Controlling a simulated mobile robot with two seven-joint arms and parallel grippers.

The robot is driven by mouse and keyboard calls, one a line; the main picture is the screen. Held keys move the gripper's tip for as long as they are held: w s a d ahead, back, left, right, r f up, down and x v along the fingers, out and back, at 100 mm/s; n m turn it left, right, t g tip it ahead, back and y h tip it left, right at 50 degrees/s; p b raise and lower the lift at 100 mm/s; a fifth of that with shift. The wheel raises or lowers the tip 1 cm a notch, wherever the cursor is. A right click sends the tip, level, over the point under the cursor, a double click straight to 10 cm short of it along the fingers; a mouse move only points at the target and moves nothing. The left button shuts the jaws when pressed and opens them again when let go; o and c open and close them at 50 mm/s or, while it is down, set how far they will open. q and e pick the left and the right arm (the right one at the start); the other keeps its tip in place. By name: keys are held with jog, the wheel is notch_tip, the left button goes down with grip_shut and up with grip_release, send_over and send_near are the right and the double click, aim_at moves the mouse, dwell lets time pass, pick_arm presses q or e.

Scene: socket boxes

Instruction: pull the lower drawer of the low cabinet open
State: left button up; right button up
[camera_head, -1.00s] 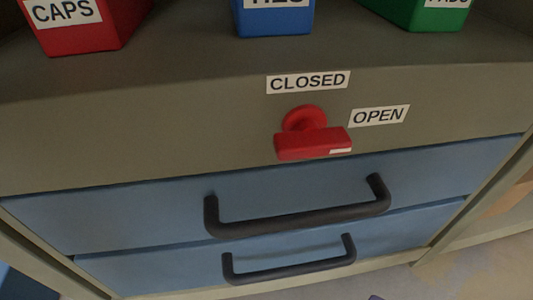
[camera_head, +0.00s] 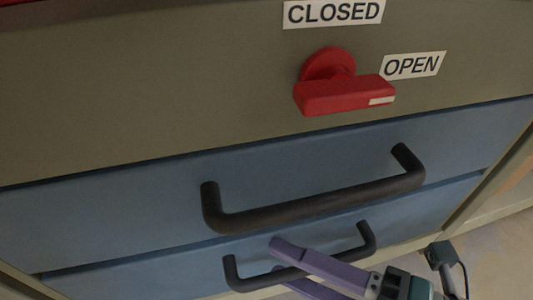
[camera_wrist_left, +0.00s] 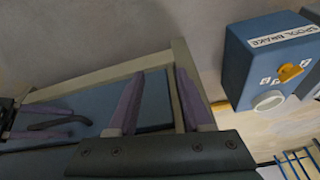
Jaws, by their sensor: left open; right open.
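The lower drawer (camera_head: 150,274) of the low cabinet has a blue front and looks shut. Its dark bar handle (camera_head: 246,281) is partly covered by my right gripper (camera_head: 274,256). That gripper is open, with purple fingers; the upper finger crosses in front of the bar and the lower one is by it. I cannot tell whether the bar lies between them. In the left wrist view, purple fingers also show at the far left by a dark handle (camera_wrist_left: 60,123). My left gripper (camera_wrist_left: 158,82) is open and empty in that view, its fingers over the cabinet's blue front and frame.
The upper drawer (camera_head: 120,215) is shut; its larger handle (camera_head: 310,205) sits just above the lower one. A blue box (camera_wrist_left: 245,70) labelled SPOOL BRAKE and a wire rack (camera_wrist_left: 300,162) stand to the right in the left wrist view.

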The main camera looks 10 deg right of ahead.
jog(key=shift+s+d, duration=0.2)
jog(key=shift+d, duration=0.05)
jog(key=shift+c, duration=0.4)
jog(key=shift+w+a, duration=0.1)
jog(key=shift+a, duration=0.05)
grip_shut()
dwell(0.6)
